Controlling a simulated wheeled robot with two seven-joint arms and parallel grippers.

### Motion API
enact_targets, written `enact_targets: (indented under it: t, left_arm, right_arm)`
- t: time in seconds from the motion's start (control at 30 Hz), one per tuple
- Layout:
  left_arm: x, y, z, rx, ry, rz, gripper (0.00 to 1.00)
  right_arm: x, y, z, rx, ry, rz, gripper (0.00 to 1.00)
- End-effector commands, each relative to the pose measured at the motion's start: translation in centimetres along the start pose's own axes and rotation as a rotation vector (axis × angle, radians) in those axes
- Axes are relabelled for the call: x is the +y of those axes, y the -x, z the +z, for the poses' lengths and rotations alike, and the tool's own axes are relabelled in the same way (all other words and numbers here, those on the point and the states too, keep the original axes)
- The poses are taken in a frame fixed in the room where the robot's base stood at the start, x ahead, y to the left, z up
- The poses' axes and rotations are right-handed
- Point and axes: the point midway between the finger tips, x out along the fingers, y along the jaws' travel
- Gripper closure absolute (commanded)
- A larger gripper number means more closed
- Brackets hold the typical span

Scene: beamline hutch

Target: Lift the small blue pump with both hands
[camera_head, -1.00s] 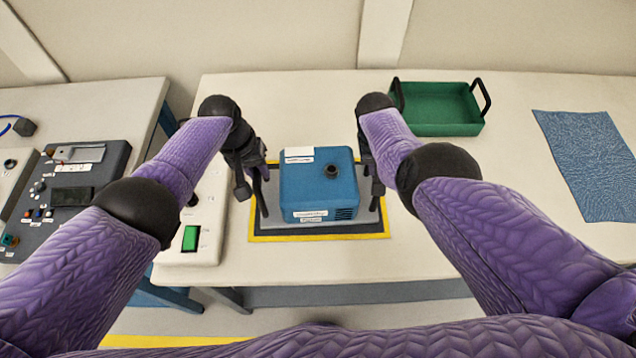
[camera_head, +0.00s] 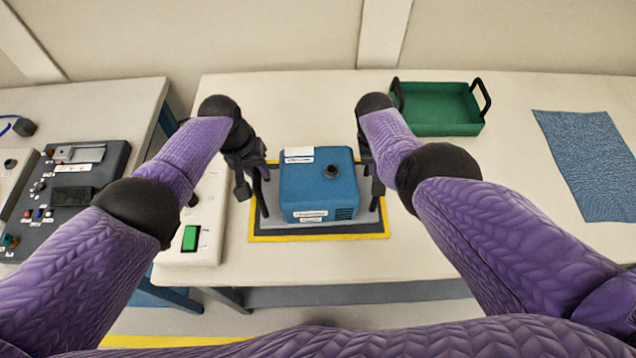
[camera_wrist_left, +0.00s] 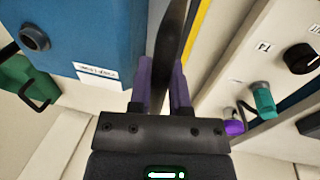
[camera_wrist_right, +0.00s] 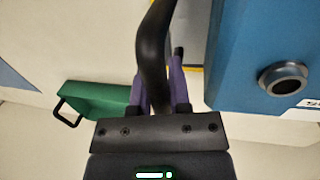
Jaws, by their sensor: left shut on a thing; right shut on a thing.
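The small blue pump (camera_head: 318,186) stands upright on a grey base, over a yellow-bordered mat (camera_head: 318,237) on the table. It has a dark round port on top and white labels. My left gripper (camera_head: 257,176) is at its left side, shut on a black handle, which shows between the purple fingers in the left wrist view (camera_wrist_left: 166,80). My right gripper (camera_head: 372,176) is at its right side, shut on the other black handle, seen between the fingers in the right wrist view (camera_wrist_right: 158,90). Whether the base touches the mat I cannot tell.
A green tray (camera_head: 436,130) with black handles stands behind to the right. A blue textured cloth (camera_head: 590,165) lies at the far right. A white box with a green switch (camera_head: 190,238) sits left of the mat. A control panel (camera_head: 75,190) is on the left table.

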Motion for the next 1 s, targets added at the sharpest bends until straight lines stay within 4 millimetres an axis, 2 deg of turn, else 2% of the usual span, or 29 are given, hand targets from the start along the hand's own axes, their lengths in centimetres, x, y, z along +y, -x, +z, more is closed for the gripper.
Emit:
enact_targets:
  t: [0.43,0.57,0.8,1.0]
  left_arm:
    - [0.1,0.4,-0.1,0.003,-0.001,0.001,1.00]
    - [0.4,1.7,-0.1,0.005,-0.001,0.001,1.00]
    - [1.1,5.2,-0.2,0.011,-0.002,0.001,1.00]
    - [1.1,5.5,-0.2,0.011,-0.002,0.001,1.00]
  right_arm:
    - [0.1,0.4,0.0,0.001,0.000,0.001,1.00]
    - [0.3,1.7,-0.1,0.004,-0.001,0.001,1.00]
    - [1.1,5.2,-0.2,0.010,-0.002,0.000,1.00]
    - [1.1,5.4,-0.2,0.010,-0.002,0.000,1.00]
